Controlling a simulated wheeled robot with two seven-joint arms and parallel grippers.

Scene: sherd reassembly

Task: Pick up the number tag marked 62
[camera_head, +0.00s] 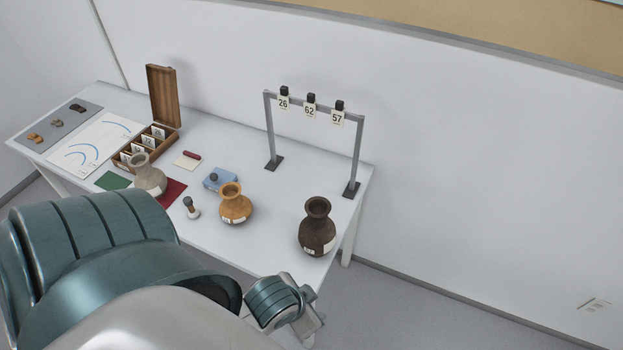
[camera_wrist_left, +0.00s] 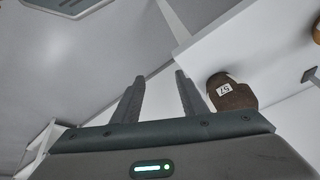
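The number tag marked 62 (camera_head: 309,111) hangs from the crossbar of a grey metal rack (camera_head: 357,150) at the back right of the table, under a small black block. Tag 26 (camera_head: 283,102) hangs to its left and tag 57 (camera_head: 337,118) to its right. My left gripper (camera_head: 312,308) is low at the table's front edge in the head view, well apart from the rack. In the left wrist view its two fingers (camera_wrist_left: 160,92) are spread with nothing between them. The tag is not in the wrist view. My right gripper is not in view.
A dark brown vase (camera_head: 317,230) stands near the front right; its label 57 shows in the wrist view (camera_wrist_left: 223,89). An orange vase (camera_head: 235,206) and a grey vase (camera_head: 149,177) stand further left. An open wooden box (camera_head: 164,98) holds cards.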

